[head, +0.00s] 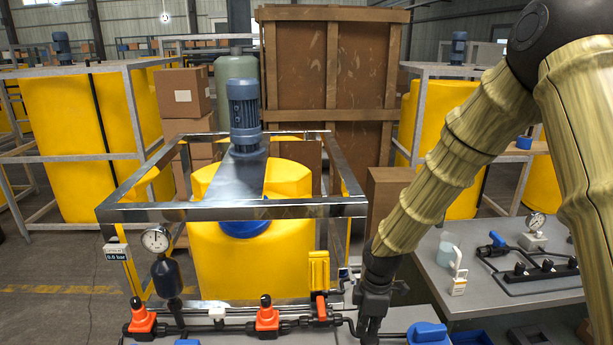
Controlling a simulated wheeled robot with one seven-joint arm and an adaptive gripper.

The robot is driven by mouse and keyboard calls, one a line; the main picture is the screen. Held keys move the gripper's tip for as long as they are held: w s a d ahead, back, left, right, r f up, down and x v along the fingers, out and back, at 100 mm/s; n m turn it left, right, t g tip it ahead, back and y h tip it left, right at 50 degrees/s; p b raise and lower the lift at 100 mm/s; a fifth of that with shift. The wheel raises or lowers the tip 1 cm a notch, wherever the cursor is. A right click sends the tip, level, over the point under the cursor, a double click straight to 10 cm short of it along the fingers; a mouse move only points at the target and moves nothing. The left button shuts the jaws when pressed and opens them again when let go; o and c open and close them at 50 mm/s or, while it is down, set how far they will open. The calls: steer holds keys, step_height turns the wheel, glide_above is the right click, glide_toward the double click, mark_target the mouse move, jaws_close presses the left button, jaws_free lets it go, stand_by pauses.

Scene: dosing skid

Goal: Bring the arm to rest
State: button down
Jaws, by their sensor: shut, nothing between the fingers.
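My arm (440,170) comes in from the upper right and bends at a dark elbow joint (560,40). Its forearm slopes down to the left. My gripper (369,328) points down at the front of the dosing skid, right of the orange valves. It is shut and holds nothing that I can see. Its fingertips are at the bottom edge of the picture, so I cannot tell how close they are to the surface below.
The skid has a steel frame (232,210), a yellow tank (262,265), a gauge (155,240) and orange valves (267,318). A blue part (428,334) sits just right of my gripper. A grey bench (455,300) holds a jug (447,248) and pipework (520,270).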

steer(key=s+f+m+y+b, duration=0.1)
steer(key=s+f+m, duration=0.8)
steer(key=s+f, duration=1)
steer(key=s+d+f+m, duration=0.2)
steer(key=s+f+m, duration=0.2)
steer(key=s, duration=0.3)
steer(key=s+d+f+m+h+b, duration=0.1)
steer(key=s+d+f+m, duration=0.2)
steer(key=s, duration=0.4)
step_height(320, 180, down, 2)
steer(key=shift+s+d+f+m+h, duration=0.15)
steer(key=shift+s+d+m+h, duration=0.2)
steer(key=shift+m, duration=0.15)
